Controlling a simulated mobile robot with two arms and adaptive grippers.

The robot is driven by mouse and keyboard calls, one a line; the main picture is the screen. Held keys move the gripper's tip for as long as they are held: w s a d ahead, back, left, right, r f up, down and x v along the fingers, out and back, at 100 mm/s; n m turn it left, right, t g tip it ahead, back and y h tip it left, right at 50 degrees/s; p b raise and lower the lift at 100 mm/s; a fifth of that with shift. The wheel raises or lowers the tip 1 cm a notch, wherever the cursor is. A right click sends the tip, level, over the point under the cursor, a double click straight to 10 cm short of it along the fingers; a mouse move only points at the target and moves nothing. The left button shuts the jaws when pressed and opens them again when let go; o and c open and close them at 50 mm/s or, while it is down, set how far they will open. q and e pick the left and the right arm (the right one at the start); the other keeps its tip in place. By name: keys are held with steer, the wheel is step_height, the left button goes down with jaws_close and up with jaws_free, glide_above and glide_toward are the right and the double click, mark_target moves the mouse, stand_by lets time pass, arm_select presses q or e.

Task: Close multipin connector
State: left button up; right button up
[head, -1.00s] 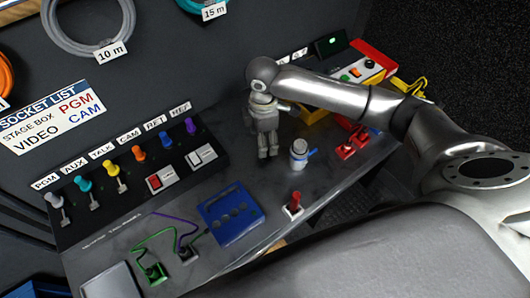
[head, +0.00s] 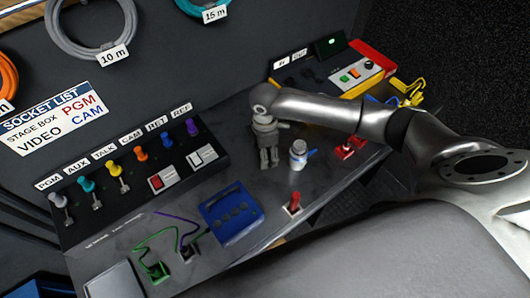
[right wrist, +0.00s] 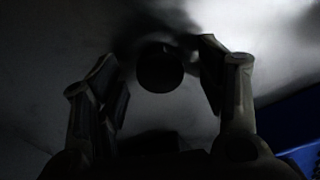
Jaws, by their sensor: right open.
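My right gripper (head: 268,163) points down over the grey desk, left of a small white-and-blue cylinder (head: 299,155). In the right wrist view, the gripper (right wrist: 165,85) has its fingers apart, with a dark round thing (right wrist: 160,68) between and beyond the tips. That view is too dark to tell what it is, or whether a finger touches it. I cannot say for sure which thing is the multipin connector. A yellow piece (head: 411,90) with a cable lies at the desk's far right end. My left gripper is not in view.
A panel with coloured plugs (head: 140,155) stands at the left. A blue box (head: 232,215), a red lever (head: 294,202), red parts (head: 346,149) and a green socket (head: 158,270) are on the desk. A red-and-white switch unit (head: 358,72) stands at the back right.

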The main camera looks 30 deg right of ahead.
steer(key=shift+c, duration=0.4)
steer(key=c, duration=0.7)
steer(key=shift+o, duration=0.2)
steer(key=shift+r, duration=0.1)
steer(key=shift+r+b, duration=0.3)
steer(key=shift+r, duration=0.2)
steer(key=s+a+r, duration=0.2)
steer(key=s+r, duration=0.4)
steer(key=s+a+r+b, duration=0.1)
steer(key=s+a+r, duration=0.2)
steer(key=s+r, duration=0.2)
steer(key=shift+s+a+r+b, duration=0.3)
steer(key=shift+s+r, duration=0.1)
steer(key=shift+s, duration=0.55)
